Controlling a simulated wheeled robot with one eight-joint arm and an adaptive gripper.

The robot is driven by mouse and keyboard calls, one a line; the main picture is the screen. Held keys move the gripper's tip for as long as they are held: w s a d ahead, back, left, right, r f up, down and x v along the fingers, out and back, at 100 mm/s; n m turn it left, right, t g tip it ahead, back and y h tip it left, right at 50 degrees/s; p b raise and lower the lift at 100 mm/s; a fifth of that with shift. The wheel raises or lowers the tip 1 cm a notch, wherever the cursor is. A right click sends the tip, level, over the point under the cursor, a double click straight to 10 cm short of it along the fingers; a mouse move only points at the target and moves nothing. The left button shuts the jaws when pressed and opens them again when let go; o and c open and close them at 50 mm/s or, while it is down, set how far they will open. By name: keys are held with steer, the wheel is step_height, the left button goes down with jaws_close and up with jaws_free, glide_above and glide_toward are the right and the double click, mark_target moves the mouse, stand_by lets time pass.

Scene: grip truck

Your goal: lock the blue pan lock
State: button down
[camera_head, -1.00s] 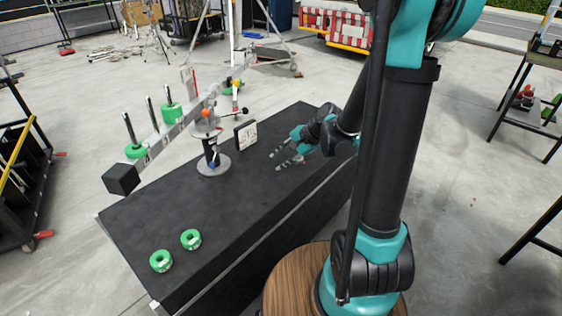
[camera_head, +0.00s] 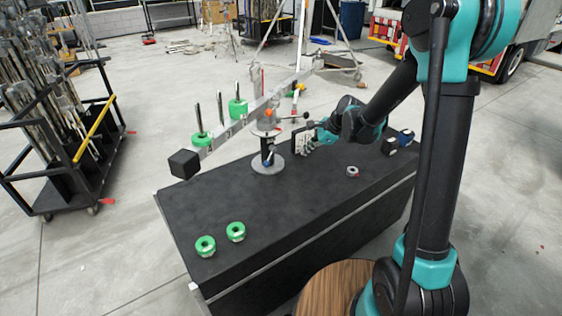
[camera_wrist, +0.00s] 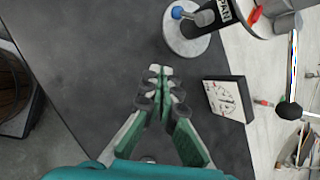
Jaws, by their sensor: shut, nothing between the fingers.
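The blue pan lock (camera_wrist: 177,12) is a small blue knob on a lever low on the stand, at the top of the wrist view. The stand's round grey base (camera_head: 267,164) sits on the black table (camera_head: 230,200) and carries a tilted balance beam (camera_head: 225,135). In the head view my gripper (camera_head: 313,143) is right of the stand, near the card.
A white card block (camera_wrist: 228,98) stands on the table close to my gripper. Two green ring weights (camera_head: 220,239) lie at the table's near left. A small roll (camera_head: 352,171) and dark blocks (camera_head: 398,141) lie to the right. The beam overhangs the table.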

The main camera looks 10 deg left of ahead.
mark_target(269, 156)
steer(key=shift+m, duration=0.7)
steer(key=w+a+f, duration=0.1)
steer(key=a+f, duration=0.1)
steer(key=a, duration=0.1)
steer(key=w+a+f, duration=0.1)
steer(key=a+f, duration=0.2)
steer(key=w+a+f, duration=0.1)
steer(key=a+f, duration=0.2)
steer(key=shift+w+f, duration=0.2)
steer(key=shift+w, duration=0.1)
steer(key=shift+a+f, duration=0.2)
steer(key=shift+a, duration=0.35)
steer(key=shift+a+f, duration=0.2)
steer(key=shift+a, duration=0.35)
steer(key=shift+a+f, duration=0.2)
steer(key=shift+a, duration=0.65)
